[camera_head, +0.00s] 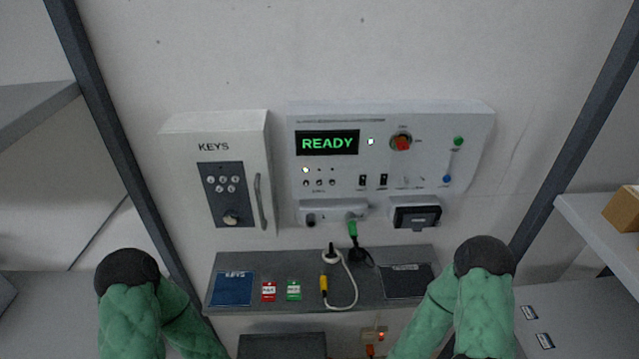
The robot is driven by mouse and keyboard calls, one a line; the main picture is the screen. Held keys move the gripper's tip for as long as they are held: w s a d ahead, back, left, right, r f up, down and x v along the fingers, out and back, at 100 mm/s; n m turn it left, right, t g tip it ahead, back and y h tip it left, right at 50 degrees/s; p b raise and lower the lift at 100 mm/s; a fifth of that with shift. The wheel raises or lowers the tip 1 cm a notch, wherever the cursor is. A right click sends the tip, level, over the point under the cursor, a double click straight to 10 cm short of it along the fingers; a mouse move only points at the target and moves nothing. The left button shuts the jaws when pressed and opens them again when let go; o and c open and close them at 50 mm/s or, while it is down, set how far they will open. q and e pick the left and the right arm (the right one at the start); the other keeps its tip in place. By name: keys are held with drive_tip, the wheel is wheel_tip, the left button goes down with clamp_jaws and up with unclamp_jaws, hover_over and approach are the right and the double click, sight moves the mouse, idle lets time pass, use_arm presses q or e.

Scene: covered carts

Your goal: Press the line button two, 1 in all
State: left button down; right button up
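A white control panel (468,122) is mounted on the back wall. Its display (327,143) reads READY in green. Below the display is a row of three small round buttons; the middle one (319,183) sits under a small unlit lamp (319,170). The leftmost lamp (306,170) in that row glows white. The print below the row is too small to read, so I cannot confirm which is line button two. My two green-sleeved arms show at the lower left and lower right, with dark rounded joints. Neither gripper is visible.
A KEYS cabinet (178,150) hangs left of the panel. A grey shelf (388,258) below holds a blue booklet (233,288), red (268,291) and green (294,290) tags, and a cable with a yellow plug (323,290). A green plug (352,228) is at the panel's lower edge. Dark posts flank the area.

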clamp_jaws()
